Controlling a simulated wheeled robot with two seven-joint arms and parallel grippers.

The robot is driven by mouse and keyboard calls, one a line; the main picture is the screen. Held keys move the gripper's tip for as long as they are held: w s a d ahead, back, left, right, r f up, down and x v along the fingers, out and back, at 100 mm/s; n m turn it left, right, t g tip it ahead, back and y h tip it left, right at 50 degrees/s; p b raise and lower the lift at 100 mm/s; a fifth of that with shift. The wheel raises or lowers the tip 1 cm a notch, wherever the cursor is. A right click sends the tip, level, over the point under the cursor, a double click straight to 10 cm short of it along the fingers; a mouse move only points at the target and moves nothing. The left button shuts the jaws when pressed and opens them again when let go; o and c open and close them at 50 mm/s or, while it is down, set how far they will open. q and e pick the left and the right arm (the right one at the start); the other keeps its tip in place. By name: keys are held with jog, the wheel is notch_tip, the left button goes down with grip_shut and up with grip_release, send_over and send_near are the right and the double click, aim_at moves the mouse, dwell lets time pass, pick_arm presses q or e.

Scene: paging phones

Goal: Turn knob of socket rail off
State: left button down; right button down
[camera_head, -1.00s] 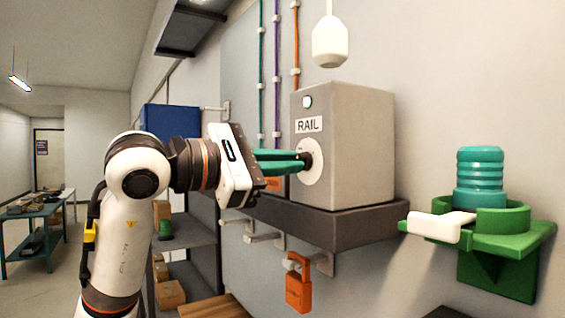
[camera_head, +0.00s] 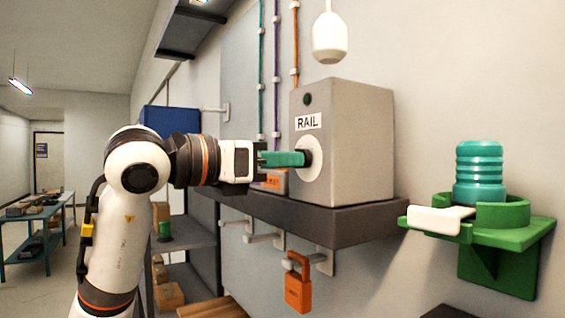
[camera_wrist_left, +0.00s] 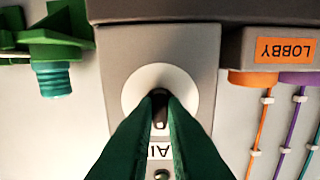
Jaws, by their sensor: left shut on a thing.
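The socket rail box (camera_head: 352,150) is a grey box marked RAIL, standing on a dark shelf against the wall. Its round white dial plate (camera_head: 313,166) is on the face toward my arm, with a small dark knob at its centre. The knob (camera_wrist_left: 159,112) also shows in the left wrist view, between the green fingertips. My left gripper (camera_head: 303,158) is shut on the knob. The small lamp (camera_head: 307,99) above the RAIL label is dark. My right gripper is in neither view.
An orange padlock (camera_head: 298,288) hangs on a hook below the dark shelf (camera_head: 345,222). A green bracket (camera_head: 500,235) with a teal ribbed cylinder (camera_head: 480,173) is at right. A white pendant (camera_head: 329,40) hangs above. An orange LOBBY label (camera_wrist_left: 286,50) is beside the box.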

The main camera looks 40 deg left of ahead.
pick_arm(q)
jog(key=shift+n+b, duration=0.75)
jog(key=shift+n, duration=3.85)
jog(key=c, duration=1.5)
grip_release()
jog(key=shift+s, duration=0.1)
